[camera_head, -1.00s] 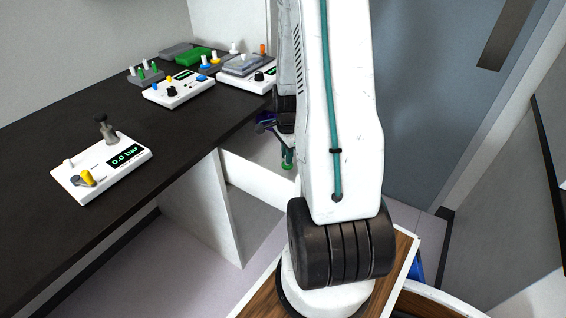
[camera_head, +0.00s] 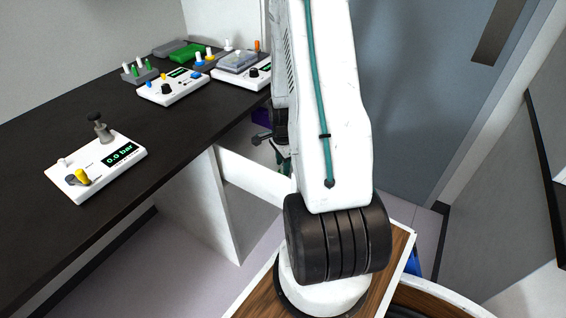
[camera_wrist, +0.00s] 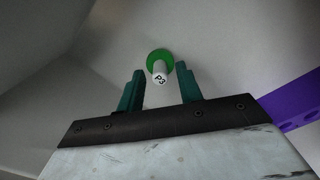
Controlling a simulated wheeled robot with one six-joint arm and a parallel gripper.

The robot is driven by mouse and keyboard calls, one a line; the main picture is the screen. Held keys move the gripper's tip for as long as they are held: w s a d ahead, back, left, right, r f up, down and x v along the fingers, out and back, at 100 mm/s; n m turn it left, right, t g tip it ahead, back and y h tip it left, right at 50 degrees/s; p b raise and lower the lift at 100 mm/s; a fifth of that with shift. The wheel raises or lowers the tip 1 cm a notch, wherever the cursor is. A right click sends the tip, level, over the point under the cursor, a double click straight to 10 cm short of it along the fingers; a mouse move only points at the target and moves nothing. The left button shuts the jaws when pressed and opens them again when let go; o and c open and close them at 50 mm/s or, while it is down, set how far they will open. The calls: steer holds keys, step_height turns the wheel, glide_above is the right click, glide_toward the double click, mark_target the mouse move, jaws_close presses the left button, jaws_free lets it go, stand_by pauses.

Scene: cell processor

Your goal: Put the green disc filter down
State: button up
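The two teal fingers stand apart, with a gap on each side of the stem, so the gripper looks open. A pale surface is behind the disc; I cannot tell whether the disc touches it. In the head view my gripper (camera_head: 284,158) is partly hidden behind my arm, and I cannot make out the filter there.
A purple part with holes (camera_wrist: 298,103) is at the right of the wrist view. The dark bench (camera_head: 60,140) holds a pressure device (camera_head: 98,168) reading 0.0 bar, two more white devices (camera_head: 172,88) (camera_head: 247,76) and a green block (camera_head: 188,53). A door is at the right.

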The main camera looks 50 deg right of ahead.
step_height(320, 180, up, 12)
steer(key=w+a+r+n, duration=0.2)
steer(key=a+r+n, duration=0.4)
steer(key=a+r, duration=0.35)
steer(key=s+a+r+n, duration=0.7)
steer(key=a+n, duration=0.1)
steer(key=a, duration=0.2)
steer(key=s+a+r+n+t, duration=0.1)
steer(key=s+a+r+n, duration=0.6)
steer(key=a+n, duration=0.2)
steer(key=shift+s+a+r, duration=0.25)
steer(key=shift+s+a, duration=0.1)
steer(key=shift+a, duration=0.55)
steer(key=shift+d, duration=0.1)
